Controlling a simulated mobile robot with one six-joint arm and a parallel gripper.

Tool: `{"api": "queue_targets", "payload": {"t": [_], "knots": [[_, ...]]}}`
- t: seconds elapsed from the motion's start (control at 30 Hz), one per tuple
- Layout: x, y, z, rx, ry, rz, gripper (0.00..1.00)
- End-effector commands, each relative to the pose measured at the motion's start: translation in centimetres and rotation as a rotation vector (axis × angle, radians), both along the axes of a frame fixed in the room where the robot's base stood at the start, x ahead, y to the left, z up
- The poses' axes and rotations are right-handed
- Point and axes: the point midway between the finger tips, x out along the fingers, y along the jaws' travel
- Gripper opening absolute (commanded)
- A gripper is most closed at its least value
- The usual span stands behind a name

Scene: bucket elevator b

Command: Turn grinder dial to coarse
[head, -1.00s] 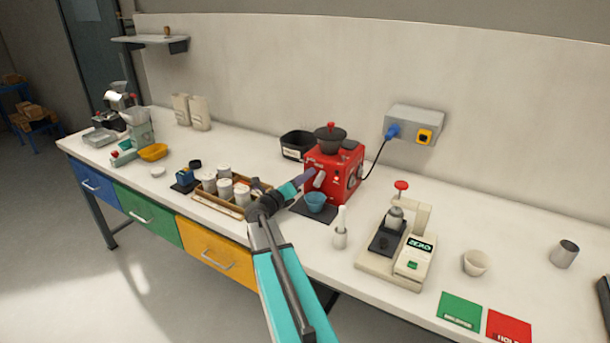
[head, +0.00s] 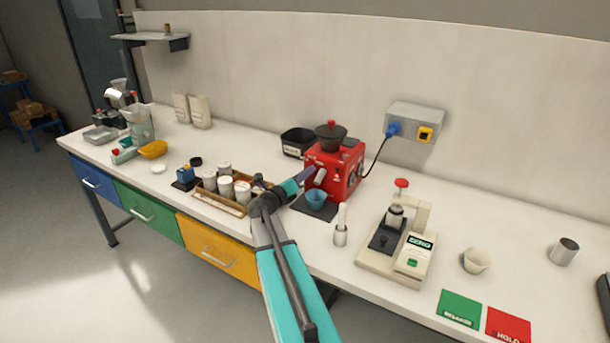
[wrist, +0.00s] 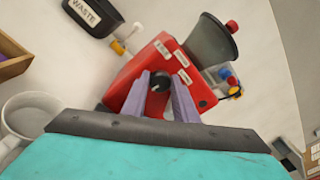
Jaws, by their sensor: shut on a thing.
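The red grinder (head: 347,165) stands against the back of the bench, with a dark hopper (head: 331,136) on top. It also shows in the wrist view (wrist: 128,80), tilted in the picture. The black dial (wrist: 158,84) is on the grinder's face, between the purple fingers of my gripper (wrist: 160,86). The gripper is shut on the dial, with one finger at each side. In the head view my gripper (head: 308,175) reaches the grinder's left face, and the dial is hidden there. The dial's setting marks are too small to read.
A blue cup (head: 316,200) stands on a dark mat below the gripper. A wooden tray of white jars (head: 232,208) is to the left. A black waste bin (head: 297,143) is behind.

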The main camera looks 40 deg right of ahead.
Motion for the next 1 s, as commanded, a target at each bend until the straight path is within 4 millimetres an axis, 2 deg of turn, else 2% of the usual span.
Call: {"api": "queue_targets", "payload": {"t": [0.37,1.0], "knots": [[-0.12,-0.07,-0.21,0.035,-0.148,-0.002,0.04],[-0.28,-0.08,-0.27,0.174,-0.707,-0.001,0.04]]}}
